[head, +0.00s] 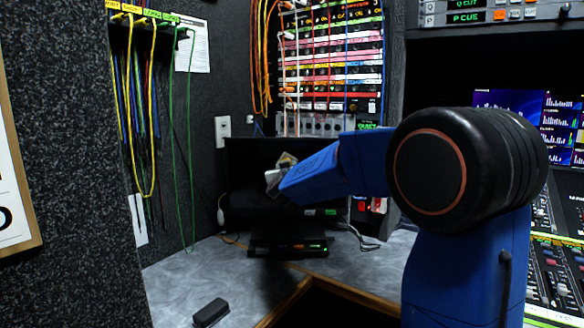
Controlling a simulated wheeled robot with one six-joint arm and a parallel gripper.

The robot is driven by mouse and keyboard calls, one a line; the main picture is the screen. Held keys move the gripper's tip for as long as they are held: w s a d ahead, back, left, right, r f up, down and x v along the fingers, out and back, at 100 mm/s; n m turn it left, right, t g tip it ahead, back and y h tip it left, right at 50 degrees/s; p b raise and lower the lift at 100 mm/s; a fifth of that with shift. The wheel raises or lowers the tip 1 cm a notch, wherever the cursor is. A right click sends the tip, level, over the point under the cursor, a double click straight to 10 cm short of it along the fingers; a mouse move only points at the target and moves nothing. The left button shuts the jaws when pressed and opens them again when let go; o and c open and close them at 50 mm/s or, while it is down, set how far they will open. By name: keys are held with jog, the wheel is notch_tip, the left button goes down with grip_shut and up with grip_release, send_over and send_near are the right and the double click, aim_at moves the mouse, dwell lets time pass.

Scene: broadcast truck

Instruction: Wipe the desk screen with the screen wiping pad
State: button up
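The desk screen (245,160) is a dark, blank monitor standing at the back of the desk. My blue arm reaches across in front of it from the right and covers part of its right side. My gripper (275,180) is at the arm's far end, in front of the screen's middle. It is small and partly hidden by the arm, so its opening and any contact with the screen cannot be made out. A small black block (211,312), possibly the screen wiping pad, lies on the grey desk at the front left, well apart from my gripper.
A low black unit (288,246) with small lights sits before the screen. The grey desk (185,275) is mostly clear at left. Hanging cables (150,110) line the left wall. A patch panel (330,60) rises behind. A mixing console (560,250) is at right.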

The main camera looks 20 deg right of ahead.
jog(key=shift+w+a, duration=0.6)
jog(key=shift+a, duration=1.2)
jog(key=shift+w+a, duration=0.65)
jog(key=shift+a, duration=1.15)
jog(key=shift+w+a, duration=0.6)
jog(key=shift+a, duration=1.2)
jog(key=v, duration=0.6)
jog(key=shift+v, duration=1.5)
